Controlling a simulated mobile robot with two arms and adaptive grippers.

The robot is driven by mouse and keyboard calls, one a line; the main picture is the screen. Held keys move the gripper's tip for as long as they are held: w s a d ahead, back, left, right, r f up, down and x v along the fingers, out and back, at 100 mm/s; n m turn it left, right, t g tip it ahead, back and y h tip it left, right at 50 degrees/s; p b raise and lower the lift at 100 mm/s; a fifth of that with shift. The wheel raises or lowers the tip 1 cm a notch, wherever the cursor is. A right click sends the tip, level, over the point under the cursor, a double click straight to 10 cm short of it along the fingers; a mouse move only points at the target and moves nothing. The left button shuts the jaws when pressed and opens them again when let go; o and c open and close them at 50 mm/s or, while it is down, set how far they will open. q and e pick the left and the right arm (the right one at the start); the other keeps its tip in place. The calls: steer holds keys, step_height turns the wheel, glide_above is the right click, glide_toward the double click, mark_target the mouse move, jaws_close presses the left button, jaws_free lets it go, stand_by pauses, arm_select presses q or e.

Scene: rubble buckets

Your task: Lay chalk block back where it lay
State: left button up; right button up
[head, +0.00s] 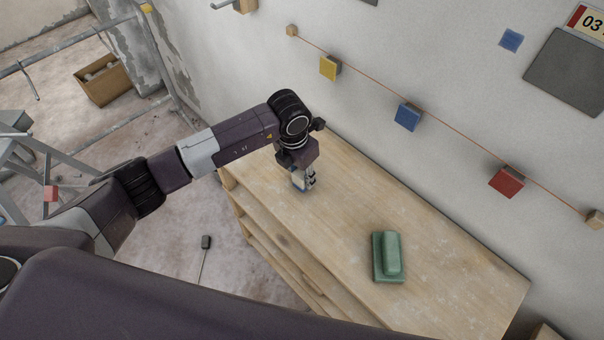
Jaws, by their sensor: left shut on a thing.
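My left gripper (308,182) points down at the far left part of the wooden bench top (340,205). It is shut on a small pale block with blue at its lower edge (298,181), which I take for the chalk block. The fingers hide part of it. It is low over the bench top; I cannot tell whether it touches the wood. My right gripper is not in view.
A green block on a green base (387,258) stands on the bench, with clear wood around it. On the wall behind, a string runs past yellow (328,68), blue (407,117) and red (506,182) blocks. A wooden crate (104,82) stands far left.

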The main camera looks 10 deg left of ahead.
arm_select(q)
steer(key=o, duration=1.2)
steer(key=shift+f, duration=0.1)
